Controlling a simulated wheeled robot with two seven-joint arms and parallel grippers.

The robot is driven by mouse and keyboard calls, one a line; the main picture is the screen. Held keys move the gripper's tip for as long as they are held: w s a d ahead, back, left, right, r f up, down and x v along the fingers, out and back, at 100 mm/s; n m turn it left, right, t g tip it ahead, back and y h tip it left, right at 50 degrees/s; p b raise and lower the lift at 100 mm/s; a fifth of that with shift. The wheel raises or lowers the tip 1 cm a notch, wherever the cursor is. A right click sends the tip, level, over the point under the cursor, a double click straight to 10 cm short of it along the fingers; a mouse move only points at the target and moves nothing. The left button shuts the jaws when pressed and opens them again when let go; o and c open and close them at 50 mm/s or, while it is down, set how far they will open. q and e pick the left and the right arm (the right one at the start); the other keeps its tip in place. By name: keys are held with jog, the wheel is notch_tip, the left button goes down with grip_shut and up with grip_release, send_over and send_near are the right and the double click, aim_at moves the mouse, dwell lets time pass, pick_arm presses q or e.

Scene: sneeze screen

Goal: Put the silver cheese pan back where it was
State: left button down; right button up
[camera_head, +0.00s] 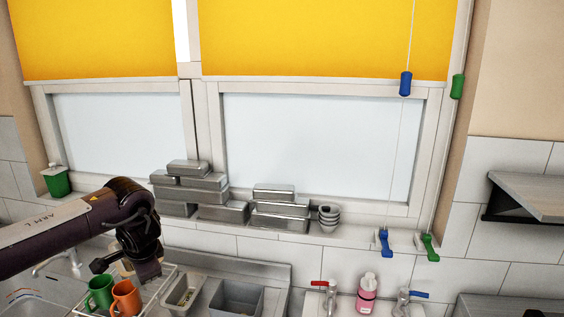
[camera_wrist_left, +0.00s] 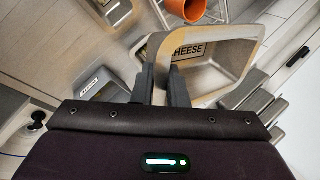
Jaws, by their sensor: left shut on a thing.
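The silver cheese pan (camera_wrist_left: 228,72), with a label reading CHEESE, fills the upper middle of the left wrist view. My left gripper (camera_wrist_left: 162,75) is shut on its near edge, and the pan appears tilted in that view. In the head view my left gripper (camera_head: 148,277) points down over the dish rack at the lower left. My arm hides most of the held pan there; only a pale edge shows beside the gripper. My right gripper is in neither view.
Green (camera_head: 100,292) and orange (camera_head: 126,298) mugs stand by the white dish rack (camera_head: 163,290). A silver pan (camera_head: 184,291) and a grey bin (camera_head: 236,298) are to the right. Stacked metal pans (camera_head: 223,212) and small bowls (camera_head: 328,218) line the windowsill.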

pick_arm(q)
jog(key=s+d+r+n+y, duration=0.1)
jog(key=s+d+r+n, duration=0.1)
jog(key=s+d+r, duration=0.5)
jog(key=s+a+r+n+g+y, duration=0.15)
jog(key=s+n+g, duration=0.35)
jog(key=s+n, duration=0.65)
jog(key=s+d+m+t, duration=0.1)
jog(key=d+m+t, duration=0.1)
jog(key=d+m, duration=0.6)
notch_tip(320, 180, down, 14)
jog(key=b, duration=1.4)
jog(key=shift+d+r+n+b, duration=0.15)
jog(key=shift+d+n+b, duration=0.15)
jog(key=shift+d+n, duration=0.1)
jog(key=shift+s+h, duration=0.1)
jog(key=shift+h, duration=0.15)
